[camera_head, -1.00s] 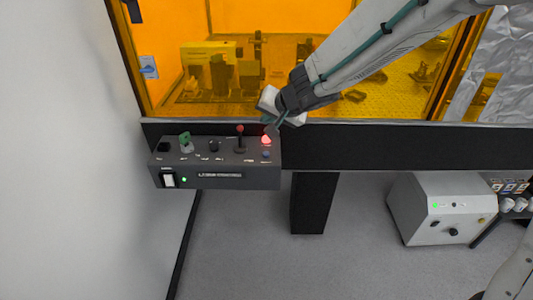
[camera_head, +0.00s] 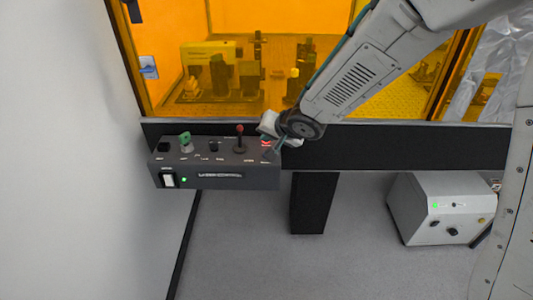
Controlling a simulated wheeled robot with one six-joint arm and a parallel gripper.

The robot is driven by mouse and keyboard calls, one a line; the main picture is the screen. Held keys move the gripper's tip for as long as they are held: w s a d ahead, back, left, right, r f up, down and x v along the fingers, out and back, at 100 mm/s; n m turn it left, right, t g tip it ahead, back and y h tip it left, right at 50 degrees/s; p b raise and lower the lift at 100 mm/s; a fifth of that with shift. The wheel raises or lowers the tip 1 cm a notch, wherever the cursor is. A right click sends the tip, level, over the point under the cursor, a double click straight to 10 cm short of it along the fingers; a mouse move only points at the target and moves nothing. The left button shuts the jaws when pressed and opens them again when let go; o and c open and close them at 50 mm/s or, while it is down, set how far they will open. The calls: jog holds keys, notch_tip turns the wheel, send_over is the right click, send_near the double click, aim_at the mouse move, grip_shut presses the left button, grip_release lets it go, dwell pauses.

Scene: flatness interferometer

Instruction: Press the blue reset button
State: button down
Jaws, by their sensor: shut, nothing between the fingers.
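The dark control box (camera_head: 215,178) sits at the front of the black bench edge, left of centre. My gripper (camera_head: 271,152) reaches down from the right to the right end of the box top. Its fingers are shut and empty. The fingertips are over the spot of the blue reset button, and they hide it. I cannot tell whether they touch it. A red lit indicator (camera_head: 266,142) shows just behind the fingertips, partly covered.
A red-tipped lever (camera_head: 239,138) stands left of my gripper. An orange enclosure window (camera_head: 225,110) rises behind. A grey unit (camera_head: 440,208) stands on the floor.

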jog(key=shift+f, duration=1.35)
jog(key=shift+f, duration=0.1)
dwell(1.0)
jog(key=shift+f, duration=0.3)
jog(key=shift+f, duration=0.45)
dwell(0.5)
dwell(0.4)
jog(key=shift+r, duration=0.9)
notch_tip(320, 180, up, 5)
